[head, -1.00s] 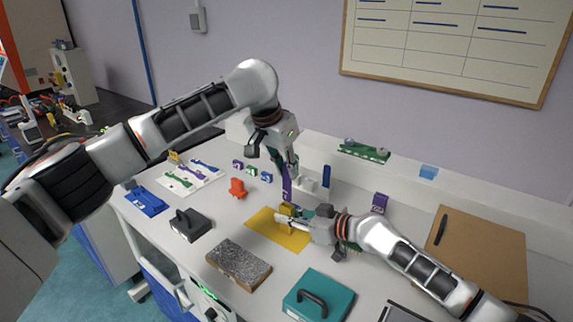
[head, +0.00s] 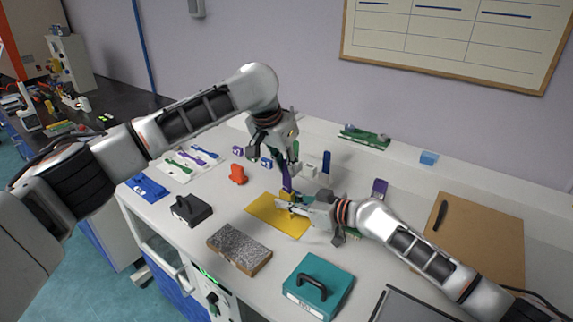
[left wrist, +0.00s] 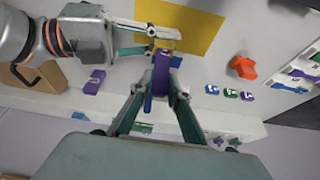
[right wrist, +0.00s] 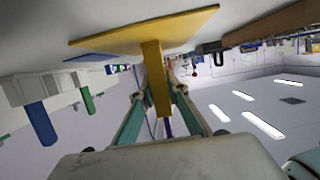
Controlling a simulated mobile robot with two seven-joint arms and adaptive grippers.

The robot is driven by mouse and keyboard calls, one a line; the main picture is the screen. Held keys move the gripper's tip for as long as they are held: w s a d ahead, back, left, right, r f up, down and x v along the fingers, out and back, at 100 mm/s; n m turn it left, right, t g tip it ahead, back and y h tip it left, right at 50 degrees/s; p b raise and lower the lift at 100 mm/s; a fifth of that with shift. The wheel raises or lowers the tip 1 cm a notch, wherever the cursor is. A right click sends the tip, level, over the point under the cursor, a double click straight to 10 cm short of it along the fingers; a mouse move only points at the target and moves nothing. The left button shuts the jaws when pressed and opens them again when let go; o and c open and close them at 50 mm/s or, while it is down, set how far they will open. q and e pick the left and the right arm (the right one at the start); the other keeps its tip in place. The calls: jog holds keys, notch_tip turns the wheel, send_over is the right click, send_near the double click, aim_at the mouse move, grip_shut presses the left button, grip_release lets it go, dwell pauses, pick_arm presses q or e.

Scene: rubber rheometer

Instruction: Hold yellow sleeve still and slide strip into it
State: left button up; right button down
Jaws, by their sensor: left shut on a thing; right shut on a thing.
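My left gripper (head: 288,162) is shut on an upright purple strip (head: 287,180) and points down over the sleeve. The strip also shows in the left wrist view (left wrist: 160,72). The yellow sleeve (head: 287,197) stands upright on a flat yellow plate (head: 266,214). My right gripper (head: 303,205) comes from the right and is shut on the sleeve, which shows large in the right wrist view (right wrist: 154,75). The strip's lower end is at the sleeve's top, roughly in line with it. I cannot tell whether its tip is inside.
A grey speckled block (head: 239,248), a black handled block (head: 190,210) and a teal handled case (head: 318,286) stand in front. An orange object (head: 237,174) is left of the plate. White blocks and a blue upright piece (head: 326,162) stand behind. A brown board (head: 480,240) lies right.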

aim_at(286, 181)
pick_arm(q)
jog(key=shift+f, duration=0.75)
jog(key=shift+f, duration=0.3)
jog(key=shift+f, duration=1.35)
jog(key=shift+f, duration=0.25)
jog(key=o, duration=1)
jog(key=v, duration=1.2)
pick_arm(e)
jog(key=c, duration=1.9)
grip_release()
